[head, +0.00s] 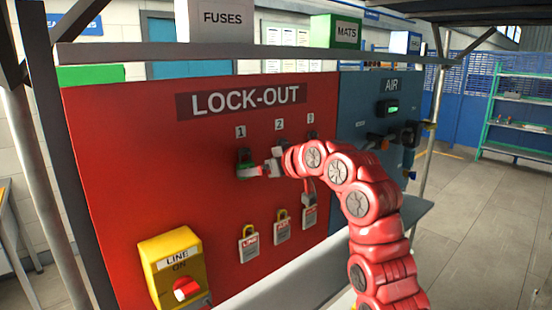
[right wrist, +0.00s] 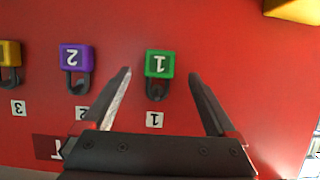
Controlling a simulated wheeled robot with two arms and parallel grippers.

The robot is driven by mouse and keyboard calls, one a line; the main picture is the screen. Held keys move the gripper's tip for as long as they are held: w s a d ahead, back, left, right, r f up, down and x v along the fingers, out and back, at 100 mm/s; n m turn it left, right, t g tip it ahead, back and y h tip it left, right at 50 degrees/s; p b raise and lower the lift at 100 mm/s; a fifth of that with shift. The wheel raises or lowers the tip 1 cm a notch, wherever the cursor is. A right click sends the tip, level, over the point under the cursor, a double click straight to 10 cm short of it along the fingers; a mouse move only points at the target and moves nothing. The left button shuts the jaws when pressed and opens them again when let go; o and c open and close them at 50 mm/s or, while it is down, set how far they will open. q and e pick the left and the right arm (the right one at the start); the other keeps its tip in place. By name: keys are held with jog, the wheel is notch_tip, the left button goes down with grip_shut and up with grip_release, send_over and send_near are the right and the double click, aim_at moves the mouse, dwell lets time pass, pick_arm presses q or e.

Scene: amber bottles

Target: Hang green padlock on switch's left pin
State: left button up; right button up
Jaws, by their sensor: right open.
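The green padlock (head: 244,156), marked 1, hangs on the red lock-out board under the number 1 label. In the right wrist view, which is upside down, the green padlock (right wrist: 160,62) sits between the fingertips of my right gripper (right wrist: 160,74). The fingers are open, with a gap on each side of the padlock. In the head view my right gripper (head: 257,170) partly covers the padlock. The switch (head: 175,262) is a yellow box marked LINE ON with a red knob, low on the board's left. I cannot make out its pins. My left gripper is out of view.
A purple padlock (right wrist: 76,57) and a yellow padlock (right wrist: 10,53) hang beside the green one. Red-and-white tagged padlocks (head: 248,243) hang lower on the board. A blue AIR panel (head: 360,100) with fittings adjoins at right.

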aim_at(248, 167)
jog(key=shift+p+x, duration=0.75)
jog(key=shift+x, duration=1.65)
grip_shut()
jog(key=shift+r, duration=0.15)
jog(key=shift+r, duration=0.1)
jog(key=shift+r, duration=0.35)
